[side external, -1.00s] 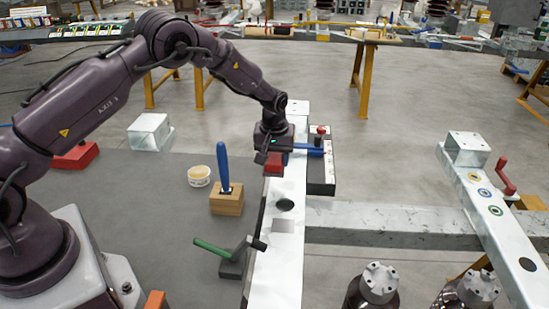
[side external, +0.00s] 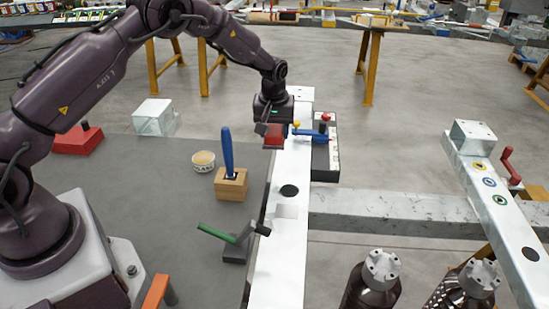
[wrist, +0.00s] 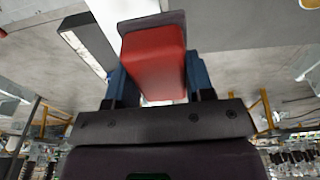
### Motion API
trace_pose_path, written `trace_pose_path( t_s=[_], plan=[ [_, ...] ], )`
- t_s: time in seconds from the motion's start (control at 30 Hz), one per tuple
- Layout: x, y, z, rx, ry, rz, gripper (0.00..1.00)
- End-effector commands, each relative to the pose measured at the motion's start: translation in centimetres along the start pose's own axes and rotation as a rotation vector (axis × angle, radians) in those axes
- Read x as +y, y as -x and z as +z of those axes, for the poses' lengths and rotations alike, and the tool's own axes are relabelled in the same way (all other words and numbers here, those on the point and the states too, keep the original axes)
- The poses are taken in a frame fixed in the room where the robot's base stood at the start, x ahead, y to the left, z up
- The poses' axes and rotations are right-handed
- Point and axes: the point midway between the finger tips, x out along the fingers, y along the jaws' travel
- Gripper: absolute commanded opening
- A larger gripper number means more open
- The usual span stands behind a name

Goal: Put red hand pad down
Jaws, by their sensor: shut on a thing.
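The red hand pad (side external: 273,136) hangs below my gripper (side external: 272,126), beside or over the left edge of the long white beam (side external: 277,240) in the side view. In the wrist view the red pad (wrist: 155,65) has a dark plate at its far end. My gripper's blue fingers (wrist: 155,85) are shut on it from both sides. I cannot tell from these views how far the pad is above any surface.
A blue lever with a red knob (side external: 325,120) is close right of the pad. A wooden block with a blue handle (side external: 230,185), a tub (side external: 203,160), a green-handled crank (side external: 235,240) and a red box (side external: 78,140) stand on the grey table (side external: 150,210).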

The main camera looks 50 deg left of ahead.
Motion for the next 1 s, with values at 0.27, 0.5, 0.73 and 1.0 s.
trace_pose_path(
  t_s=[0.27,0.5,0.73,1.0],
  plan=[
    [-7.4,1.5,-4.0,0.005,0.055,0.0,0.3],
    [-8.2,-0.6,-3.6,-0.005,-0.036,-0.004,0.3],
    [-8.1,-4.3,-3.2,-0.002,-0.035,-0.002,0.3],
    [-8.2,-6.9,-2.9,-0.002,-0.034,-0.002,0.3]
  ],
)
